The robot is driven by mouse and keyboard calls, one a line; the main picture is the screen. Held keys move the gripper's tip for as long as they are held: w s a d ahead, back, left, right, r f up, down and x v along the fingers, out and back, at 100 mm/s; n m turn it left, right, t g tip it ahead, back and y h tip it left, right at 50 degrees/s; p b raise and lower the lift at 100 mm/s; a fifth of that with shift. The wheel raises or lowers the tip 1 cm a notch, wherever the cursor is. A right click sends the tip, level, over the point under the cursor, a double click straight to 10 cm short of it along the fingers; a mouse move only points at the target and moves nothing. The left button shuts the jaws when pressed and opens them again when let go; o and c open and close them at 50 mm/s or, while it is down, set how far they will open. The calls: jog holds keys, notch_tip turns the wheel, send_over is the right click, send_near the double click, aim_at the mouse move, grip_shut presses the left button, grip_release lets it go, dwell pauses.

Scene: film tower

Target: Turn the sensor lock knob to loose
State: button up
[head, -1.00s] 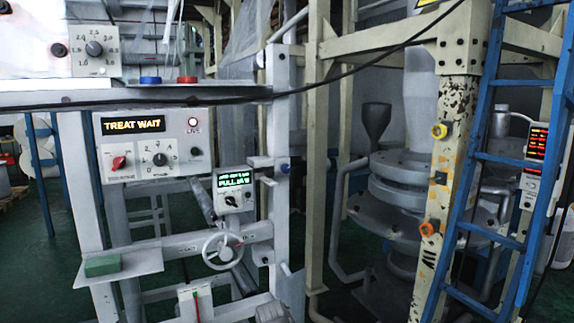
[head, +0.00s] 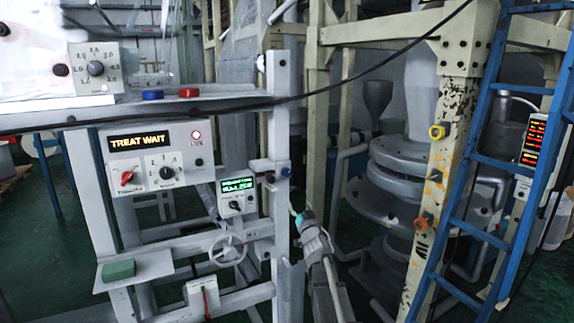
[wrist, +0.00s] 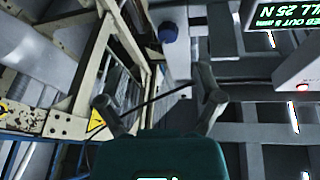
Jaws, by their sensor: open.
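A blue knob (head: 286,172) sits on the right side of the grey post, beside a bracket; I cannot read any lock marking on it. In the wrist view, the blue knob (wrist: 168,33) is beyond and above the fingers. A small box with a green display (head: 236,186) and a black knob (head: 235,205) is left of the post. The display (wrist: 283,15) is at the wrist view's top right. My gripper (head: 296,214) is below the blue knob, right of the post. Its fingers (wrist: 160,100) are spread apart with nothing between them.
The TREAT WAIT panel (head: 155,160) and a handwheel (head: 227,250) are on the frame to the left. A cream column (head: 435,180) and a blue ladder (head: 480,190) stand to the right. A black cable (head: 330,88) crosses the view.

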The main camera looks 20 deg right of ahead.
aim_at(287, 173)
notch_tip(287, 173, up, 2)
jog(key=shift+d+r+n+t+y+p, duration=0.2)
jog(key=shift+n+t+y+p, duration=0.1)
jog(key=shift+n+t+y, duration=0.3)
jog(key=p+x, duration=0.5)
jog(key=x, duration=0.8)
jog(key=shift+w, duration=0.4)
